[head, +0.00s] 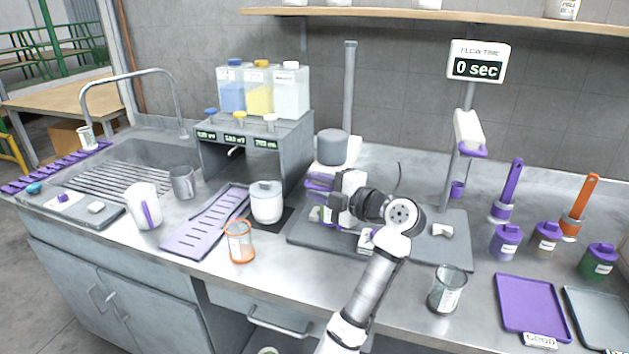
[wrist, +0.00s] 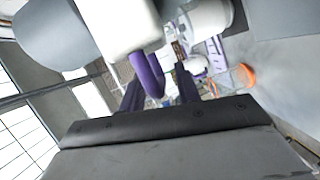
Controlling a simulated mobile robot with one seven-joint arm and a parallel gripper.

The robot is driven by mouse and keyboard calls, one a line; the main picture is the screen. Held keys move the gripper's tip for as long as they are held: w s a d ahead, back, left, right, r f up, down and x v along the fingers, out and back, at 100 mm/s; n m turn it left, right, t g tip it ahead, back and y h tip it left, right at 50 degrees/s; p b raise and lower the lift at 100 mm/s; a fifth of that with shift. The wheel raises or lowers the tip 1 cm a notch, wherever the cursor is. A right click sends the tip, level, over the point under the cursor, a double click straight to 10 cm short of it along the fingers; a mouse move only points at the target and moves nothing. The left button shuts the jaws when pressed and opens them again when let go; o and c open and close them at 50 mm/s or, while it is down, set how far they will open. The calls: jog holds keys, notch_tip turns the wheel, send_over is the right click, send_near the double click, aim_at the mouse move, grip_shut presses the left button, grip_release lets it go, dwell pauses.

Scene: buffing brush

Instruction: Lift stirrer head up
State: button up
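The stirrer head, a grey cylinder (head: 332,147) on a white body, stands on its grey base (head: 300,232) beside a tall post. In the wrist view the stirrer head's white body (wrist: 118,25) fills the upper middle, with the grey cylinder to its left. A purple loop handle (wrist: 147,74) sticks out from the white body. My gripper (wrist: 161,88) is at this handle, with its two dark purple fingers apart. The handle's end shows between or just in front of the fingers; I cannot tell whether they touch it. In the head view my wrist partly hides the stirrer.
A white lidded container (head: 267,203) and an orange-rimmed beaker (head: 240,243) stand left of the stirrer. A glass beaker (head: 446,290) is at the right front. A stand with a timer sign (head: 478,62) rises to the right. Bottles (head: 260,88) stand on a dispenser behind.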

jog(key=shift+w+a, duration=0.45)
jog(key=shift+a, duration=0.1)
jog(key=shift+f, duration=0.15)
grip_shut()
notch_tip(320, 180, up, 12)
jog(key=shift+f+b, duration=0.2)
jog(key=shift+b, duration=0.15)
grip_release()
jog(key=shift+d, duration=0.15)
